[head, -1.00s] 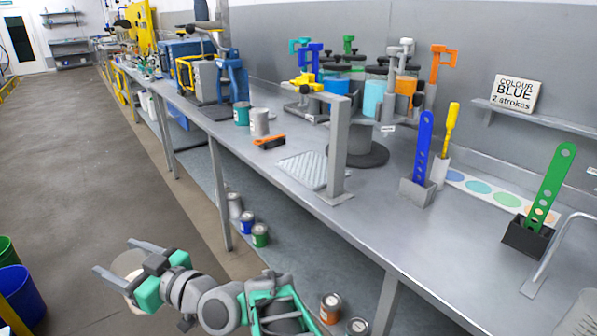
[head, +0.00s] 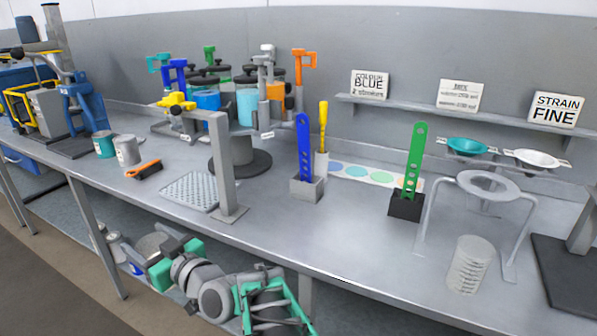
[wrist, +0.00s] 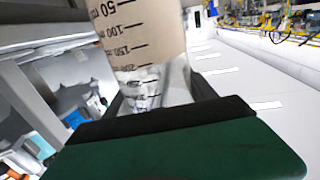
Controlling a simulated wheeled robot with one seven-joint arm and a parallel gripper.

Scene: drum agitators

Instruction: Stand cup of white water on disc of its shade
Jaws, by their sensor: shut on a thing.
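My gripper (head: 147,250) is shut on a cup (head: 151,243), low in front of the bench's front edge in the head view. In the wrist view the cup (wrist: 145,35) shows black volume marks, a beige band above and a clearer whitish part below. The gripper hides part of it. A white strip (head: 345,177) lies on the bench near the wall. It bears a blue disc (head: 333,168), a teal disc (head: 355,171) and a pale green disc (head: 381,177). The green perforated paddle hides its right part. The gripper is well apart from the strip.
A blue paddle (head: 304,150) and a green paddle (head: 414,160) stand in holders before the strip. A grey post (head: 222,165) rises near the front edge. A ring stand (head: 488,187) and a stack of cups (head: 470,263) stand right. Bare bench lies between.

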